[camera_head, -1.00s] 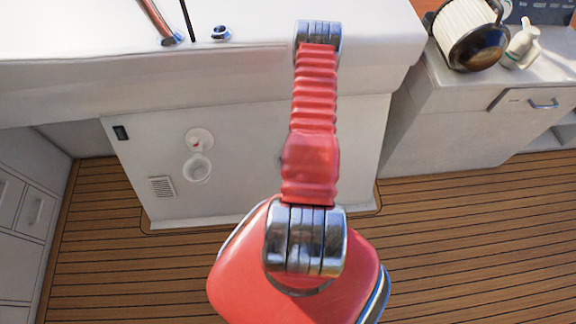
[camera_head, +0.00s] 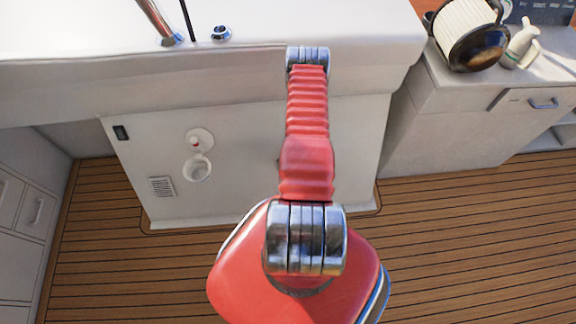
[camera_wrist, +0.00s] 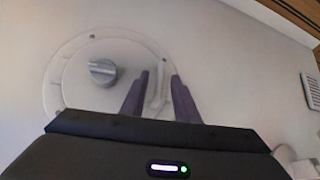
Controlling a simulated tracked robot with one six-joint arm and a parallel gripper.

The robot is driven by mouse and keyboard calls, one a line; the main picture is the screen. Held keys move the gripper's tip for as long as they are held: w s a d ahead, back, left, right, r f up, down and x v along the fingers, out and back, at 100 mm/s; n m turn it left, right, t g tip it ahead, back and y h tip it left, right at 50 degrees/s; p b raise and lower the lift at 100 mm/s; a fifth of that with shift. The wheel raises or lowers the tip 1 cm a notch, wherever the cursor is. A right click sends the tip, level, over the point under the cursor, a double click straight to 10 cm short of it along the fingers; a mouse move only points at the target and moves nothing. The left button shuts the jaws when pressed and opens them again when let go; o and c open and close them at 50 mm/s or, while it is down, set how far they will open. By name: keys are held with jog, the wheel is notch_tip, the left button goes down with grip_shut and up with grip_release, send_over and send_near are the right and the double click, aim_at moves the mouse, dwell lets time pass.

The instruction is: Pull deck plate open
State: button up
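The round white deck plate (camera_wrist: 75,80) shows in the wrist view on the pale panel, with a grey knob (camera_wrist: 102,71) on its face. My gripper (camera_wrist: 159,82) is over the plate's right part, its two dark fingers apart. A pale upright strip (camera_wrist: 154,92) shows between the fingers; neither finger clearly touches it. I cannot tell whether the plate stands ajar. My gripper's body hides the plate's lower part. In the head view my red arm covers the plate and my gripper.
The white panel (camera_head: 240,190) holds a vent (camera_head: 161,186), a switch (camera_head: 120,132) and a round fitting (camera_head: 199,138). A counter ledge (camera_head: 200,75) overhangs it. A cabinet (camera_head: 430,135) stands at right. The wooden floor (camera_head: 470,230) is clear.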

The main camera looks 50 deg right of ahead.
jog(key=shift+c, duration=0.3)
grip_shut()
jog(key=shift+s+a+r, duration=0.1)
dwell(0.5)
